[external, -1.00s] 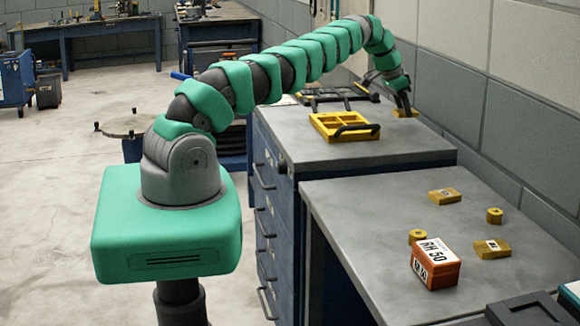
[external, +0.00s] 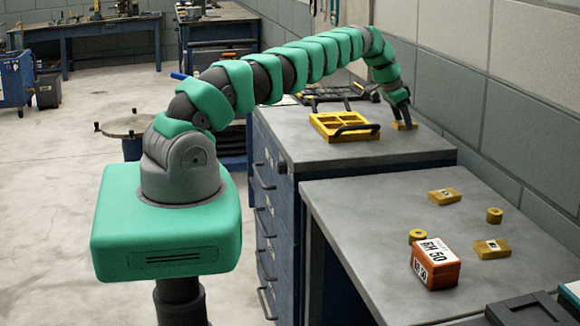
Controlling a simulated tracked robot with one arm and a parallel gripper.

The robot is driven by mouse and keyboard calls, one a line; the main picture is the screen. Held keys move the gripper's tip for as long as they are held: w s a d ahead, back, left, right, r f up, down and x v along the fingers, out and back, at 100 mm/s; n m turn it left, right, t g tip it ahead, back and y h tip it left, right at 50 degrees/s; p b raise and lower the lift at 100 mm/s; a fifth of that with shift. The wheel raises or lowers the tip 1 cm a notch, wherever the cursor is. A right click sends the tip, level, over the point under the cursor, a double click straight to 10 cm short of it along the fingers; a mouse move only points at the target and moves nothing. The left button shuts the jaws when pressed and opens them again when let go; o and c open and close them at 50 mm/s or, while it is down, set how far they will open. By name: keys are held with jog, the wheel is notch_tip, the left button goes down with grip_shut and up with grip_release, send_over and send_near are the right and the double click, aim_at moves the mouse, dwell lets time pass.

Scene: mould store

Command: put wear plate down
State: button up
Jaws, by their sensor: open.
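My gripper (external: 401,113) is at the far right of the blue cabinet's grey top, pointing down. It is open. A small flat yellow block (external: 405,125), which looks like the wear plate, lies just below the fingertips, on or very near the cabinet top (external: 340,158). The fingers hide part of it, and I cannot tell whether they still touch it.
A yellow divided tray (external: 333,124) with a dark handle stands left of my gripper. A dark case (external: 336,93) lies behind it. The nearer, lower bench holds several yellow pieces (external: 444,196) and an orange box (external: 435,265). A block wall (external: 520,130) runs along the right.

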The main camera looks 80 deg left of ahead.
jog(key=shift+r, duration=0.15)
jog(key=b+v, duration=0.1)
jog(key=v, duration=1.1)
jog(key=w+d+r+t, duration=0.1)
jog(key=d+r+t, duration=0.2)
jog(key=d+r, duration=1.15)
jog(key=w+d+r+t, duration=0.2)
jog(key=d+r, duration=0.9)
jog(key=r, duration=0.6)
jog(key=s+d+r+t, duration=0.6)
jog(key=s+d+r, duration=1.4)
jog(key=s+r, duration=0.2)
jog(key=shift+s+d, duration=0.25)
jog(key=shift+s, duration=0.3)
